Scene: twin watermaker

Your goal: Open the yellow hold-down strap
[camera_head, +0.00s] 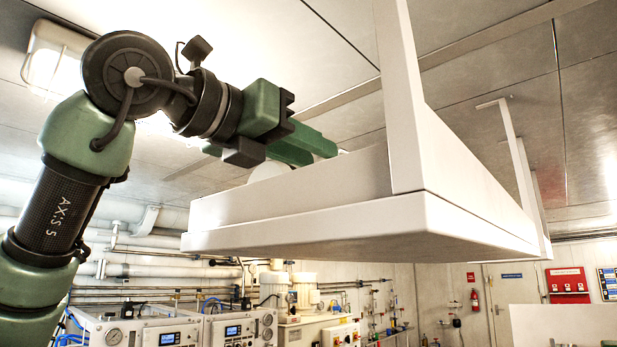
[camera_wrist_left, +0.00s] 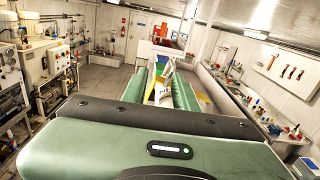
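My left gripper (camera_head: 325,148) reaches over the raised edge of a white overhead shelf (camera_head: 300,195) in the head view. Its green fingers also show in the left wrist view (camera_wrist_left: 164,80), apart with a gap between them. A pale object with a yellow part (camera_wrist_left: 163,94), possibly the yellow strap, shows in this gap. I cannot tell whether the fingers touch it. Another yellow patch (camera_wrist_left: 204,98) shows right of the fingers. In the head view a rounded white object (camera_head: 268,172) stands on the shelf below the gripper; the shelf edge hides the rest. My right gripper is not in view.
White uprights (camera_head: 402,100) rise from the shelf close to my left gripper. The ceiling is just above the arm. Below are machine cabinets with gauges (camera_head: 140,330), pipes along the wall and a red fire extinguisher (camera_head: 475,299). The wrist view shows a bench (camera_wrist_left: 245,95) at right.

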